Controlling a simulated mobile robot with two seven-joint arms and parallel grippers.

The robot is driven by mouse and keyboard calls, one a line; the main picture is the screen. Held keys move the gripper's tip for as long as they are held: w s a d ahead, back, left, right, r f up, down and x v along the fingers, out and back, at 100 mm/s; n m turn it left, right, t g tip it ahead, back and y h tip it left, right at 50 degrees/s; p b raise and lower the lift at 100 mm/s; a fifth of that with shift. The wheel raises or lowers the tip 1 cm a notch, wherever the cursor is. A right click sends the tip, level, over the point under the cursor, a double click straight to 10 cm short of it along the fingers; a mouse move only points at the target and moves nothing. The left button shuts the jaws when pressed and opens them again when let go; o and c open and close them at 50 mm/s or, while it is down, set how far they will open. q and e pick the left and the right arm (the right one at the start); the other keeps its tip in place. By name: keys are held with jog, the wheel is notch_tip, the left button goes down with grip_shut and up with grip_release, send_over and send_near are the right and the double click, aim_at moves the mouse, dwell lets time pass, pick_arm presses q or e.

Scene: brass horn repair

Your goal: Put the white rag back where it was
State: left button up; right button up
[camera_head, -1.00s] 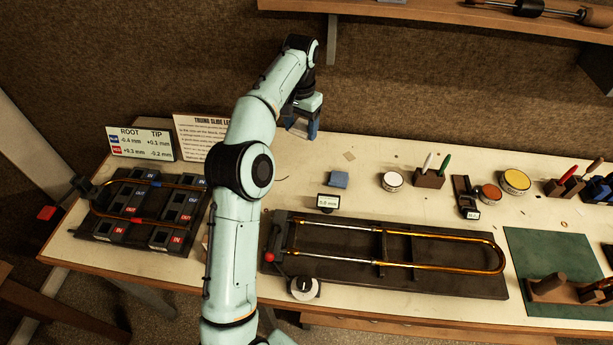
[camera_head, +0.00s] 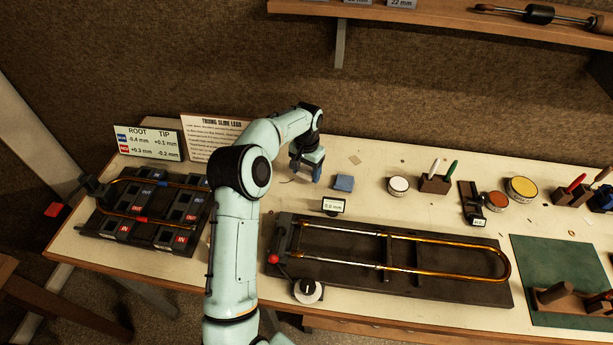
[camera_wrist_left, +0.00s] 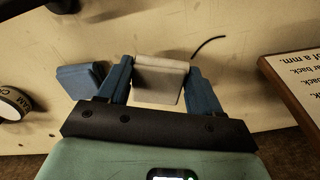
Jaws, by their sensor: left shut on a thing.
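The white rag (camera_wrist_left: 158,82) shows in the left wrist view as a pale folded piece between the two blue fingers of my left gripper (camera_wrist_left: 160,82). The fingers are shut on it. In the head view my left gripper (camera_head: 306,172) points down close over the back of the bench, left of a folded blue rag (camera_head: 344,183); the white rag is mostly hidden there by the gripper. The blue rag (camera_wrist_left: 82,80) also lies beside the fingers in the wrist view. I cannot tell whether the white rag touches the bench top. My right gripper is out of view.
The slide fixture (camera_head: 400,284) lies in front, with a small label stand (camera_head: 333,206) behind it. A round tin (camera_head: 398,187) stands right of the blue rag. Sign boards (camera_head: 212,137) stand at the back left. The bench behind the blue rag is mostly clear.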

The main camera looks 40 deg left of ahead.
aim_at(306, 171)
pick_arm(q)
jog(key=shift+f, duration=1.5)
jog(key=shift+f, duration=0.15)
jog(key=o, duration=1.1)
notch_tip(306, 171, up, 12)
jog(key=shift+w+r, duration=0.1)
jog(key=shift+r, duration=0.1)
jog(key=shift+f, duration=0.1)
